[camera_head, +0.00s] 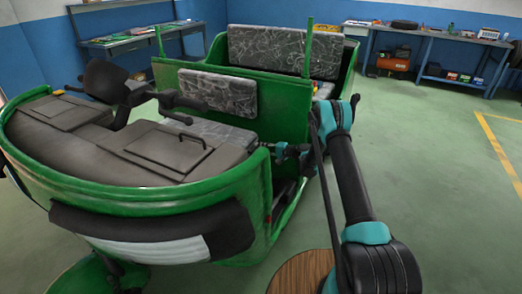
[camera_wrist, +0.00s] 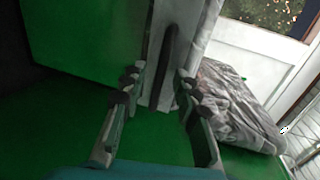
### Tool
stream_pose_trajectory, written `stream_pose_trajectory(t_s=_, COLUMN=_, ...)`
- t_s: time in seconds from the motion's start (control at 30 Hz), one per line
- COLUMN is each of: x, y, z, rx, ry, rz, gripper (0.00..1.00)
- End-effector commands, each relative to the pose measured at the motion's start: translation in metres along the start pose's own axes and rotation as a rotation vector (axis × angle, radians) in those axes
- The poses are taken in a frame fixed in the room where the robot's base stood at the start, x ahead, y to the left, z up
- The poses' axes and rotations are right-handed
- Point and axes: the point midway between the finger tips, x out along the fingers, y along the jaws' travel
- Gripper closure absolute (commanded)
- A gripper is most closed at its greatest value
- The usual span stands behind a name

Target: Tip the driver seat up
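The driver seat (camera_head: 207,132) is a grey patterned cushion inside the green rickshaw in the head view. It lies flat below its patterned backrest (camera_head: 218,92). My gripper (camera_head: 279,150) reaches in from the right, beside the seat's right end. In the wrist view my gripper's (camera_wrist: 157,76) two fingers stand apart. A pale grey panel with a long dark bar (camera_wrist: 170,55) shows between and beyond them; whether the fingers touch it I cannot tell. A grey patterned cushion (camera_wrist: 235,105) shows right of the fingers; I cannot tell which cushion it is.
The green rickshaw body (camera_head: 170,200) curves around the seat, with handlebars (camera_head: 135,92) and a dark dashboard (camera_head: 165,148) in front. The rear bench backrest (camera_head: 280,52) stands behind a green partition. Workbenches (camera_head: 435,55) line the walls. Floor on the right (camera_head: 440,140) is free.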

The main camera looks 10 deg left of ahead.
Motion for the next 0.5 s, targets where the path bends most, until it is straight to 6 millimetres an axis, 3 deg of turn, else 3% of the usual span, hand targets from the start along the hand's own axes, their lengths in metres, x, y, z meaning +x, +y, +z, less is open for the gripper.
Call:
stream_pose_trajectory(t_s=0.2, x=0.0000, y=0.0000, z=-0.0001, rx=0.000, ry=0.000, rz=0.000, gripper=0.71)
stream_pose_trajectory(t_s=0.43, x=-0.0002, y=0.0000, z=-0.0001, rx=0.000, ry=0.000, rz=0.000, gripper=0.99)
stream_pose_trajectory(t_s=0.5, x=-0.0002, y=0.0001, z=-0.0001, rx=0.000, ry=0.000, rz=0.000, gripper=1.00)
